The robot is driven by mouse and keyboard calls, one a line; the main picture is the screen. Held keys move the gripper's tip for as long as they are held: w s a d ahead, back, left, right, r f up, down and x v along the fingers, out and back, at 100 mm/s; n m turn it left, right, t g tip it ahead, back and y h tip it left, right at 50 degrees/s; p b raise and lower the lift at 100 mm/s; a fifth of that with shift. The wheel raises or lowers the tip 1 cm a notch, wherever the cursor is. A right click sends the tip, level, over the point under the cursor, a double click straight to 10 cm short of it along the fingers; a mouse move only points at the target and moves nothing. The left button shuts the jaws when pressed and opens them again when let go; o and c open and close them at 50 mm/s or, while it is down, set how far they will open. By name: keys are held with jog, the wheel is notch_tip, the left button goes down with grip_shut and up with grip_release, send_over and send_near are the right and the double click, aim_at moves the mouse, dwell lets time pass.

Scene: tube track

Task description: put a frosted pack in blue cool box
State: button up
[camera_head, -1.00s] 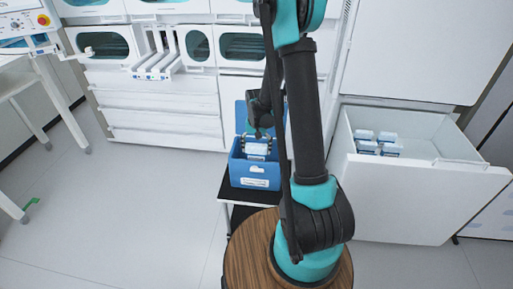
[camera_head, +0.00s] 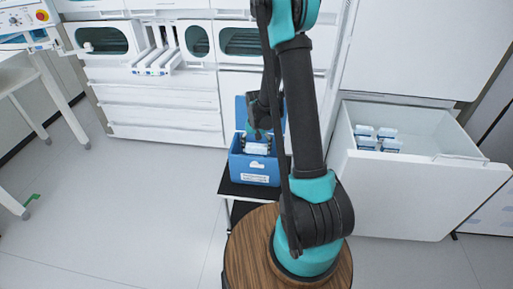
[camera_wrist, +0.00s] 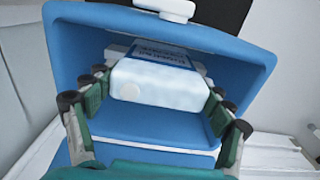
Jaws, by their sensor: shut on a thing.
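The blue cool box (camera_head: 251,171) stands with its lid raised on a small black-topped stand, in the middle of the head view. In the wrist view its blue wall (camera_wrist: 235,58) surrounds the pack. My gripper (camera_head: 257,138) is shut on a white frosted pack (camera_head: 257,149), at the box opening. In the wrist view the pack (camera_wrist: 160,85) sits between the green finger pads, with a dark blue label at its far side. I cannot tell whether it touches the box floor.
An open white drawer (camera_head: 410,180) at right holds several more packs (camera_head: 376,138). White cabinets (camera_head: 165,100) with tray windows stand behind the box. A white table (camera_head: 25,70) is at far left.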

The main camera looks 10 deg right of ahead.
aim_at(257, 154)
jog(key=shift+f, duration=0.1)
jog(key=shift+f, duration=1.45)
jog(key=shift+f, duration=0.25)
jog(key=o, duration=1.2)
notch_tip(257, 154, up, 12)
